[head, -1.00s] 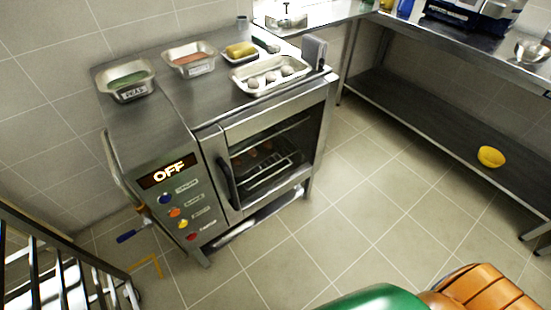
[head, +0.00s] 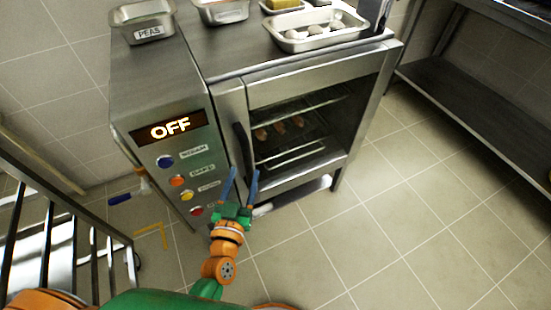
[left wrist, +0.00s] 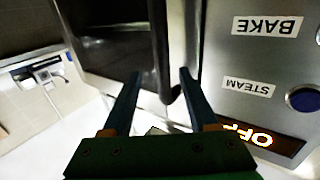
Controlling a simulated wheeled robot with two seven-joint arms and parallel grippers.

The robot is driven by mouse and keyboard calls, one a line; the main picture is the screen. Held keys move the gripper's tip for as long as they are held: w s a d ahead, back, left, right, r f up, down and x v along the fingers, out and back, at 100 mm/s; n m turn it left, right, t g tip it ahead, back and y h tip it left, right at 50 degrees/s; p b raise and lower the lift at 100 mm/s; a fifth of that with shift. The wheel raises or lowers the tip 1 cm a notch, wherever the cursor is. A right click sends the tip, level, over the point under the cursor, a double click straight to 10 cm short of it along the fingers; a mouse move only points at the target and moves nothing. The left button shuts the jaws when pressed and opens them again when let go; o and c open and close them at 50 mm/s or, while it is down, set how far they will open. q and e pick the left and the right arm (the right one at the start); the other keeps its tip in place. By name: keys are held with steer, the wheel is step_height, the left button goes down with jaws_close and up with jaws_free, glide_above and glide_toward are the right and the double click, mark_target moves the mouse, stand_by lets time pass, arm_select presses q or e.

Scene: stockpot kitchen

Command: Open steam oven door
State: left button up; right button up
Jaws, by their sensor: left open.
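The steam oven (head: 225,95) stands against the tiled wall, and its display reads OFF. Its glass-fronted door (head: 300,130) looks shut; a rack and some food show through the glass. The dark vertical door handle (head: 243,150) is on the door's left side, and it also shows in the left wrist view (left wrist: 160,45). My left gripper (head: 241,173) is open, with its blue fingers pointing at the lower part of the handle. In the left wrist view the handle lies between the two fingers (left wrist: 161,78); contact cannot be told. My right gripper is not in view.
Trays of food stand on the oven top, including a peas tray (head: 143,20) and a silver tray (head: 317,30). A metal railing (head: 75,235) is at lower left. A steel shelf (head: 470,100) stands at right. The floor before the oven is clear.

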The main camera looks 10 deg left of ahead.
mark_target(246, 161)
arm_select(q)
steer(key=w, duration=0.6)
steer(key=shift+w+a+r, duration=0.15)
steer(key=shift+a+r, duration=0.05)
steer(key=shift+r, duration=0.05)
jaws_close()
stand_by(1.0)
